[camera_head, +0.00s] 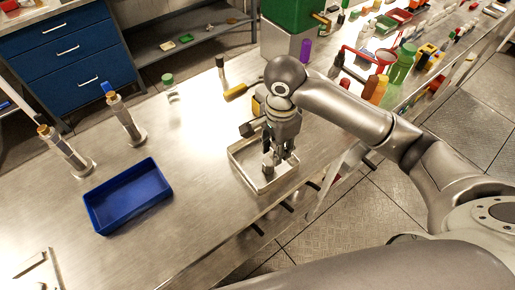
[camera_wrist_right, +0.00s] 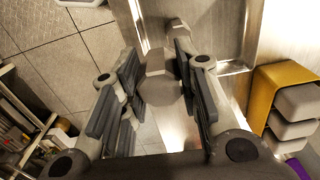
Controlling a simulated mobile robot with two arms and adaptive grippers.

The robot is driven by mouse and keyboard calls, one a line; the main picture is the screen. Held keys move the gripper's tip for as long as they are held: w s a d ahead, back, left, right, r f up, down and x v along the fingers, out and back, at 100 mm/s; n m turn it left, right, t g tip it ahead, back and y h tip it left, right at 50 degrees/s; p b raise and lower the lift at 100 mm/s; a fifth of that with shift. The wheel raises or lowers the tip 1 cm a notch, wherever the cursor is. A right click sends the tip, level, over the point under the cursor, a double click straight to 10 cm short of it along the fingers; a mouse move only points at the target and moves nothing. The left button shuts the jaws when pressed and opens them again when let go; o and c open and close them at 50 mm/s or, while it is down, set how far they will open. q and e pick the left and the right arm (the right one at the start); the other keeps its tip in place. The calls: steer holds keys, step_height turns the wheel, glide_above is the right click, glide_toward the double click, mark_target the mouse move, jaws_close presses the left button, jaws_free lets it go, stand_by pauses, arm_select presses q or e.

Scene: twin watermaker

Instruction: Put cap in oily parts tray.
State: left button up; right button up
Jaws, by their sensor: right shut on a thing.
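My right gripper (camera_head: 276,157) points down over a shallow metal tray (camera_head: 243,173) near the front edge of the bench. In the right wrist view, the gripper (camera_wrist_right: 158,88) is shut on a grey, faceted, cap-like piece (camera_wrist_right: 160,84), which I take to be the cap. The metal tray's wall (camera_wrist_right: 235,67) shows beyond the fingers there. Another grey piece (camera_wrist_right: 180,33) shows beyond the cap. Whether the cap touches the tray floor is hidden. A blue tray (camera_head: 127,210) stands to the left on the bench. No label shows on either tray. My left gripper is out of view.
Two upright metal fittings, one blue-topped (camera_head: 124,117) and one orange-topped (camera_head: 66,152), stand left at the back. Yellow and grey bins (camera_wrist_right: 288,100) sit beside the metal tray. Bottles and tools crowd the bench's far right. The bench between the trays is clear.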

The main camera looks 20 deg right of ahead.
steer(key=w, duration=0.2)
steer(key=w+a+f, duration=0.1)
steer(key=shift+w+f, duration=0.1)
glide_above(257, 155)
steer(key=f, duration=0.3)
steer(key=s+f+p, duration=0.1)
steer(key=f, duration=0.1)
steer(key=shift+f, duration=0.15)
steer(key=shift+w+a+f, duration=0.1)
steer(key=shift+w+f, duration=0.4)
steer(key=shift+f, duration=0.1)
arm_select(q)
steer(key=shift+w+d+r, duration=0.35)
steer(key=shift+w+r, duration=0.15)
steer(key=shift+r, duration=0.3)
arm_select(e)
steer(key=shift+f, duration=1.45)
steer(key=shift+f, duration=0.1)
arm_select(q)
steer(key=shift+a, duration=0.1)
arm_select(e)
steer(key=o, duration=0.8)
steer(key=shift+c, duration=0.2)
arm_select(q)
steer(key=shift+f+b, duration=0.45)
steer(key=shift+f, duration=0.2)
arm_select(e)
step_height(257, 155, up, 12)
